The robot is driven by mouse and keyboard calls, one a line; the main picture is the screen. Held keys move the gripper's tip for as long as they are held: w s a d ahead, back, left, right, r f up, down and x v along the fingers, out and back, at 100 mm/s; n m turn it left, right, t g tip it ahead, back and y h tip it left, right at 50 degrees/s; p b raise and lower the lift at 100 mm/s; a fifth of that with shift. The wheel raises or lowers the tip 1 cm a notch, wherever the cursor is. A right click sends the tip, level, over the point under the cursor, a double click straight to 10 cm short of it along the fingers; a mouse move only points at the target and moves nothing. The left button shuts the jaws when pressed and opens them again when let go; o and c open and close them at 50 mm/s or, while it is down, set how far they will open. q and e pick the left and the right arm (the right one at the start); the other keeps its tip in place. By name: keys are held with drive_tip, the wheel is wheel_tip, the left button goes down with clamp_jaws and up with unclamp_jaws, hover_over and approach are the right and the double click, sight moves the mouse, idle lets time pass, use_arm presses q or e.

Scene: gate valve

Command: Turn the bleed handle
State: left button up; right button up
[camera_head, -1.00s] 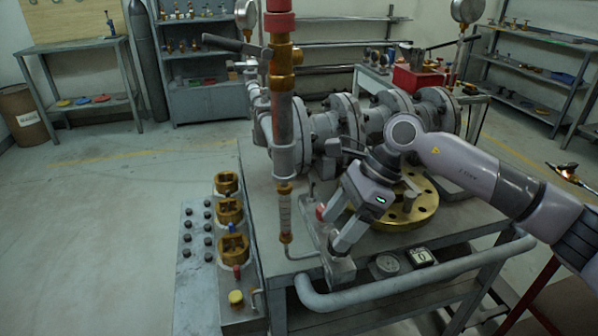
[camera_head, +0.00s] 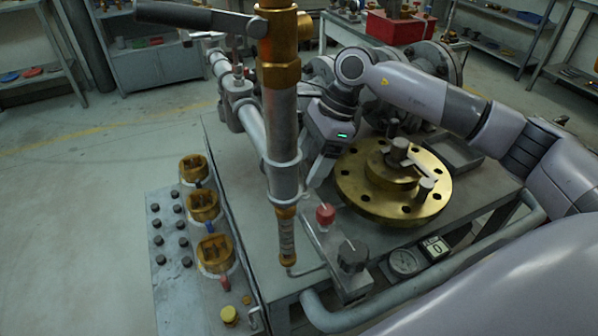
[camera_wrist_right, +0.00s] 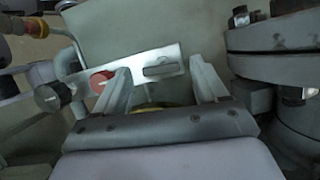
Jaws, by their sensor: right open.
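A narrow grey control plate carries a black knob (camera_head: 352,256), a red knob (camera_head: 326,214) and, in the right wrist view, a flat grey handle (camera_wrist_right: 163,70). No label shows which is the bleed handle. Contact cannot be told. A long dark lever (camera_head: 190,15) sits on the pipework at top left.
The vertical pipe (camera_head: 281,130) stands left of my right gripper. A brass flange (camera_head: 390,185) with bolts lies close on its right. A gauge (camera_head: 404,262) and a small counter (camera_head: 436,248) sit at the bench front. Brass fittings (camera_head: 204,206) stand on a left side panel.

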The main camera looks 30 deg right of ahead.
sight(305, 169)
drive_tip(key=shift+x, duration=2.2)
drive_tip(key=shift+w, duration=0.1)
drive_tip(key=c, duration=1.1)
drive_tip(key=shift+o, duration=0.2)
